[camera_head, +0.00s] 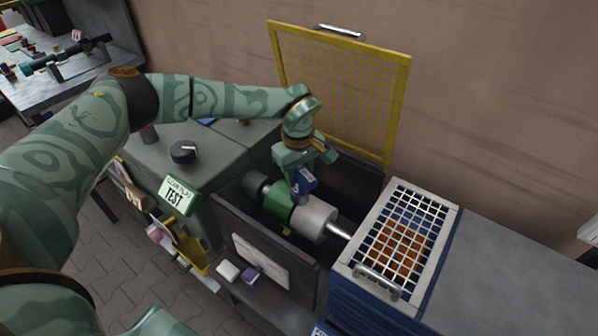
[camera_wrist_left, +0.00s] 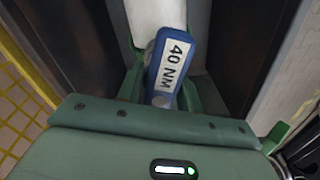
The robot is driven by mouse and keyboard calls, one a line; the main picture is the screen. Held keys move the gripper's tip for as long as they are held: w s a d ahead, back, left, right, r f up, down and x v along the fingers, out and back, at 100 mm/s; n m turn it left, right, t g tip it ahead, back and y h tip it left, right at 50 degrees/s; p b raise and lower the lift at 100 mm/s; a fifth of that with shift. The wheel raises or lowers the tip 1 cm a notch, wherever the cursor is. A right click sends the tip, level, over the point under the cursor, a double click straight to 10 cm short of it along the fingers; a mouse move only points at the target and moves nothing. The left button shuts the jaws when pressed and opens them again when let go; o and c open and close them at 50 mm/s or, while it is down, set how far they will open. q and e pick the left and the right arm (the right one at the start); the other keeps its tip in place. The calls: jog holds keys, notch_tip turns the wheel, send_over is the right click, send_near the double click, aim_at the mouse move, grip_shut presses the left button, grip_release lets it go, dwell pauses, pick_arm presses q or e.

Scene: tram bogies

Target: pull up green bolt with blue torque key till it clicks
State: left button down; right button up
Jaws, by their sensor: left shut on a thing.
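The blue torque key (camera_head: 306,182) is in my left gripper (camera_head: 301,171), inside the open guard box over the shaft. In the left wrist view the key (camera_wrist_left: 172,62) shows a white label reading "40 NM", and my green fingers stand on either side of it. Below the key lies a green collar (camera_head: 278,201) on the shaft, beside a pale grey cylinder (camera_head: 315,219). I cannot make out a separate green bolt; the key and gripper cover part of the collar. Whether the key's tip touches anything is hidden. My right gripper is not in view.
The yellow mesh guard (camera_head: 340,92) stands raised behind the box. A green-grey cabinet with a black knob (camera_head: 184,152) and a "TEST" sign (camera_head: 177,194) is at left. A blue crate with a white grid lid (camera_head: 447,222) is at right. The box's dark walls surround the shaft closely.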

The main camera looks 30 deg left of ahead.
pick_arm(q)
jog(key=shift+m, duration=0.6)
notch_tip(320, 180, up, 6)
jog(key=p, duration=0.5)
jog(key=shift+s+r, duration=0.1)
